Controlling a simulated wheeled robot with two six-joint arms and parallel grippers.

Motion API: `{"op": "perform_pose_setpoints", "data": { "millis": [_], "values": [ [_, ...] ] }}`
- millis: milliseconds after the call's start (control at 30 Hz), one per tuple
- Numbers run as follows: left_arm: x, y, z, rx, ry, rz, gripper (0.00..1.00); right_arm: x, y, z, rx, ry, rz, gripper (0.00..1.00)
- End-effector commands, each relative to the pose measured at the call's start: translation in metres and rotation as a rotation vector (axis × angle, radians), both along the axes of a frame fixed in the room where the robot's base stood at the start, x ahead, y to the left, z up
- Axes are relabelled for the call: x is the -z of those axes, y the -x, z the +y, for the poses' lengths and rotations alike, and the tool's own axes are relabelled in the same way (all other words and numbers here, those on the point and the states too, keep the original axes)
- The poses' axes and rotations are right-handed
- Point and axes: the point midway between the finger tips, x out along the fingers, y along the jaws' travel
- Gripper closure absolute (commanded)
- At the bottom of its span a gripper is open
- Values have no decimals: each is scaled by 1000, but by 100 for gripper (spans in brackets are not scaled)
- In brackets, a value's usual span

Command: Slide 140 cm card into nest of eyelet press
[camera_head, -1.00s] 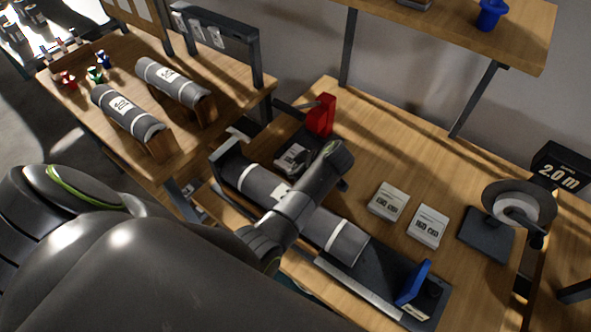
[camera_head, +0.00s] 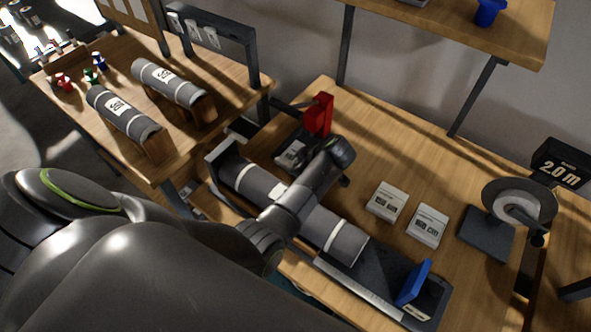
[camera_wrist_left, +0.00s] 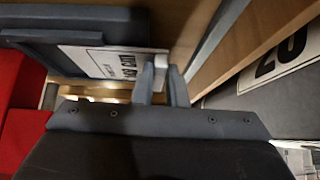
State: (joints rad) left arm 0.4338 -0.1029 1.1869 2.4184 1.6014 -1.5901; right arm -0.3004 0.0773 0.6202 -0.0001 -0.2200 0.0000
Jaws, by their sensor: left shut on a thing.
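The eyelet press shows in the head view with a red upper part (camera_head: 318,114) and a dark base beside the roll holder. A white card (camera_head: 290,154) lies at its base, partly hidden by my arm. In the left wrist view the card (camera_wrist_left: 112,62) has black print, upside down and too blurred to read surely. It lies partly within the dark frame of the nest (camera_wrist_left: 75,18). My left gripper (camera_wrist_left: 166,85) is shut on the card's near edge. Its fingers are hidden in the head view. My right gripper is not in view.
A grey roll (camera_head: 335,235) lies in a dark holder beneath my arm. Two pale card stacks (camera_head: 387,201) and a tape dispenser (camera_head: 515,207) stand to the right. A blue upright stop (camera_head: 413,283) is at the holder's near end. More rolls (camera_head: 170,82) lie on the left table.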

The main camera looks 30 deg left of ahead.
Motion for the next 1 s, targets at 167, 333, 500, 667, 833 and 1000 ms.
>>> {"op": "perform_pose_setpoints", "data": {
  "millis": [167,333,500,667,833,1000],
  "values": [
    [0,-6,-1,0,-1,0,100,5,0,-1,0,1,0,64],
    [0,-11,-1,-1,0,0,100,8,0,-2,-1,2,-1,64],
    [1,-16,-2,0,0,0,100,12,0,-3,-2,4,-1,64],
    [1,-21,-3,0,0,0,100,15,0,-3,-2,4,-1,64],
    [1,-26,-3,1,0,-1,100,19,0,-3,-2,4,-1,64],
    [1,-31,-4,0,0,0,100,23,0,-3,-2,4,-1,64]
  ]
}}
